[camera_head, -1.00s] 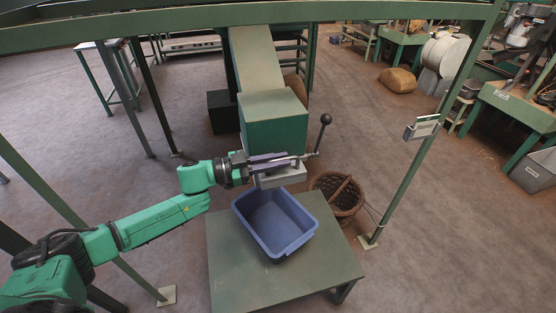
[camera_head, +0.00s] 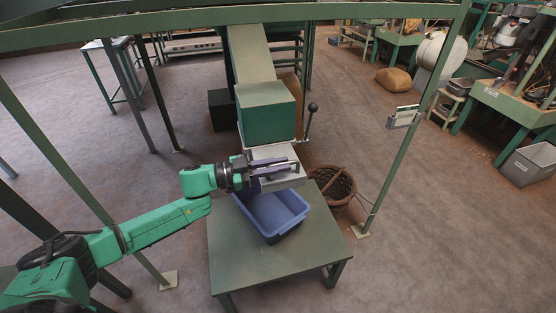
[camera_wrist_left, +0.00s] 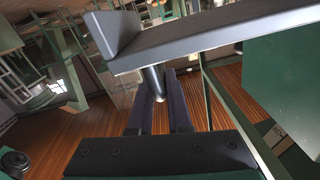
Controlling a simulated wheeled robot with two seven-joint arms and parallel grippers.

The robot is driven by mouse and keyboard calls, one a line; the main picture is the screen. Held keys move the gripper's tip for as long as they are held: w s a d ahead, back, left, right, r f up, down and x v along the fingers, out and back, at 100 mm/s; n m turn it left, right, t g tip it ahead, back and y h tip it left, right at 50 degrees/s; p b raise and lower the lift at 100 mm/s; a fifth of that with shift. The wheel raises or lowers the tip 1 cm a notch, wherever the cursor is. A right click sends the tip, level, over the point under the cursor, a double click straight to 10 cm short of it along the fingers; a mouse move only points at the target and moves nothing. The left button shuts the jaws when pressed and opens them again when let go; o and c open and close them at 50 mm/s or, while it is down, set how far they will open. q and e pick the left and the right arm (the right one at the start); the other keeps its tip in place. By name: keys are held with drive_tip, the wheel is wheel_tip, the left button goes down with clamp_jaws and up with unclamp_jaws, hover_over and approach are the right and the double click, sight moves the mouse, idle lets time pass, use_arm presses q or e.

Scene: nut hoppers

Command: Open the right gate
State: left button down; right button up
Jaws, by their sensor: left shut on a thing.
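The green hopper box (camera_head: 266,112) stands at the lower end of a sloping chute in the head view. The grey sliding gate plate (camera_head: 285,153) sticks out from under its front, with a raised lip at its outer edge. My left gripper (camera_head: 284,170) is at the front of the plate. In the left wrist view the gate plate (camera_wrist_left: 215,38) crosses the top, and a short round gate handle (camera_wrist_left: 154,82) hangs from it between the fingers of my left gripper (camera_wrist_left: 160,112), which is shut on it. My right gripper is not in view.
A blue bin (camera_head: 272,214) sits on a green table (camera_head: 265,262) below the gate plate. A lever with a black knob (camera_head: 312,107) rises right of the hopper. A wicker basket (camera_head: 338,190) and a frame post (camera_head: 400,150) stand to the right.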

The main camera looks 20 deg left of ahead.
use_arm(q)
drive_tip(key=shift+s+d+r, duration=0.2)
drive_tip(key=shift+s+d, duration=0.05)
drive_tip(key=shift+s, duration=0.05)
drive_tip(key=shift+w+a, duration=0.1)
drive_tip(key=c, duration=1.3)
unclamp_jaws()
drive_tip(key=shift+w+a+f, duration=0.2)
drive_tip(key=shift+w+a, duration=0.05)
drive_tip(key=shift+w, duration=0.1)
drive_tip(key=o, duration=0.4)
drive_tip(key=shift+s+a+f, duration=0.1)
drive_tip(key=shift+s+a, duration=0.1)
drive_tip(key=shift+a, duration=0.2)
drive_tip(key=v, duration=1.3)
drive_tip(key=shift+s+a+b, duration=0.25)
drive_tip(key=shift+b, duration=0.1)
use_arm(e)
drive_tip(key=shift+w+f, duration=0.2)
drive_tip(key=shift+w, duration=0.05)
